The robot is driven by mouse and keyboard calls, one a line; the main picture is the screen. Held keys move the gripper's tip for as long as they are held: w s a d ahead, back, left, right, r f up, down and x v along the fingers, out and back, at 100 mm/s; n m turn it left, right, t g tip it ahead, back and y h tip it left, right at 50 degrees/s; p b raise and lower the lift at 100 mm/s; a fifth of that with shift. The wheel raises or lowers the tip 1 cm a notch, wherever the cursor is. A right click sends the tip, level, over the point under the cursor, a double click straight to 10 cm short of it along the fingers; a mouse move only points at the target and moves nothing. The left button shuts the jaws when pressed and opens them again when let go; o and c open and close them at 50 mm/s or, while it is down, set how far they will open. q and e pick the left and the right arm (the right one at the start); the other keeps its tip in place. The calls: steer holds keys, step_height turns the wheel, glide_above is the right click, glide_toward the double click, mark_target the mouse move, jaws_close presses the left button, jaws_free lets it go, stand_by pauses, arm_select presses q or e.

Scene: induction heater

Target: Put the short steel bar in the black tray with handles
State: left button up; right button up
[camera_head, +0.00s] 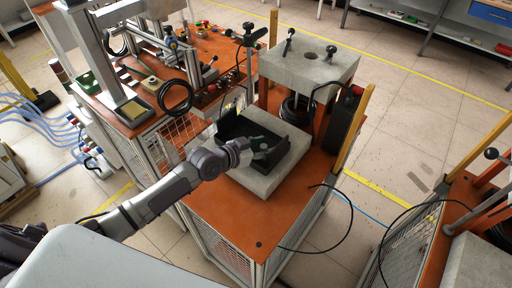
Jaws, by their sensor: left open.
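The black tray (231,127) sits on a grey block (287,167) on the orange bench top. My left arm reaches in from the left, and my left gripper (263,151) is over the tray's front part, with its fingers open. The gripper and wrist hide part of the tray's inside and front wall. I cannot make out the short steel bar; it may be hidden behind the gripper or too small to tell. My right gripper is not in view.
A raised grey slab (309,64) with black knobs stands behind the tray. A black box (343,122) and a yellow post (355,130) stand to the right. A loose black cable loops off the bench's right edge. The orange front corner (250,220) is clear.

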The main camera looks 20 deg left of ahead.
arm_select(q)
steer(key=b+v, duration=0.1)
steer(key=v, duration=0.9)
steer(key=shift+s+a+b, duration=0.2)
steer(key=shift+s+b, duration=0.15)
steer(key=shift+s+a+r, duration=0.3)
steer(key=shift+s+r, duration=0.05)
steer(key=shift+s, duration=0.15)
